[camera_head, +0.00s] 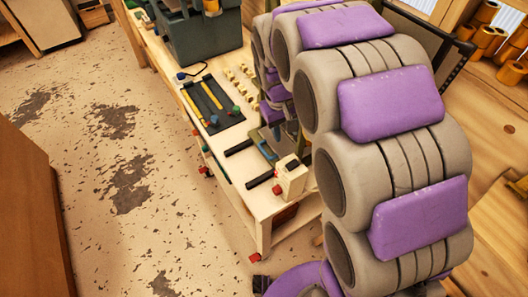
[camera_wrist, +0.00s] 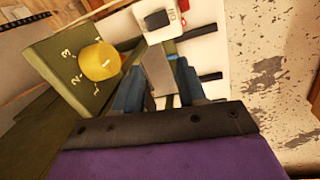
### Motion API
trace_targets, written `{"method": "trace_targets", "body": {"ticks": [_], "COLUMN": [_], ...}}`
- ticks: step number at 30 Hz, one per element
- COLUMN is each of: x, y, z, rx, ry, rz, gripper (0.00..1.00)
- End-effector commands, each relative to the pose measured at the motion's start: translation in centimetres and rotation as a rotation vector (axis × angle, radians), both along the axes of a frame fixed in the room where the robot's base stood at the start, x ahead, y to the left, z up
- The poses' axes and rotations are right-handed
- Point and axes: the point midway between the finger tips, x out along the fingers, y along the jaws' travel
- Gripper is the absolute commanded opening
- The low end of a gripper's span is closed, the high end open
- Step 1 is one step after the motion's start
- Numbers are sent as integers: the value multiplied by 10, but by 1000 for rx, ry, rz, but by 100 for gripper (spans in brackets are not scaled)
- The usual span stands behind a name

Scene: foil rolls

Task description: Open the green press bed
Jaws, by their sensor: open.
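My gripper (camera_wrist: 160,68) shows in the wrist view with its two blue-grey fingers apart. A grey-green bar-like piece lies beyond and between the fingers; I cannot tell whether they touch it. A green panel (camera_wrist: 52,62) with a yellow knob (camera_wrist: 100,61) and painted numbers stands to the left of the fingers. In the head view, part of a green machine (camera_head: 257,143) shows on the bench beside my arm. I cannot tell which green part is the press bed. My arm hides most of the machine in the head view.
A black tray (camera_head: 212,103) with yellow tools and a dark green bin (camera_head: 200,35) are farther along. Open floor (camera_head: 130,150) lies left of the bench.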

Motion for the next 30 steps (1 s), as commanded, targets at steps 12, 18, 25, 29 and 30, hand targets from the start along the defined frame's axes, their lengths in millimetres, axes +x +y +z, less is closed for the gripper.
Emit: {"method": "trace_targets", "body": {"ticks": [12,18,25,29,30], "x": [78,84,87,88,89], "y": [82,88,81,77,76], "z": [-67,-78,-113,-139,-147], "rx": [-19,-18,-20,-21,-21], "ry": [-54,-58,-53,-50,-51], "rz": [182,198,196,196,196], "gripper": [41,41,41,41,41]}}
